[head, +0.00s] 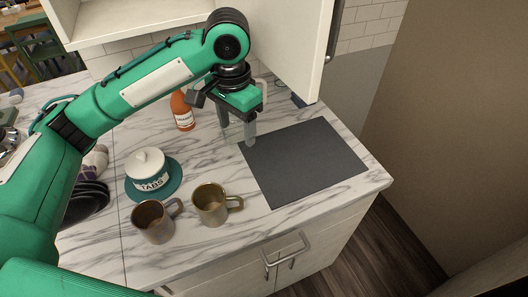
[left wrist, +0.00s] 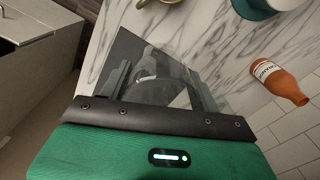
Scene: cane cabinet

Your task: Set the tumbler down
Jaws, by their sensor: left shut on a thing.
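My left gripper (head: 237,131) reaches over the counter at the back left corner of the dark grey mat (head: 303,160). Its fingers point down. The left wrist view shows the gripper (left wrist: 160,78) shut on a clear glass tumbler (left wrist: 166,92), which sits between the two fingers. The tumbler is see-through and hard to make out in the head view. I cannot tell whether its base touches the surface below. The mat also shows behind the tumbler in the left wrist view (left wrist: 127,47). My right gripper is not in view.
Two brown mugs (head: 153,222) (head: 210,205) stand at the counter's front. A white lidded jar (head: 148,168) sits on a teal saucer (head: 172,185). An orange bottle (head: 182,112) stands behind. An open white cabinet (head: 290,45) hangs above. The mat's visible surface is bare.

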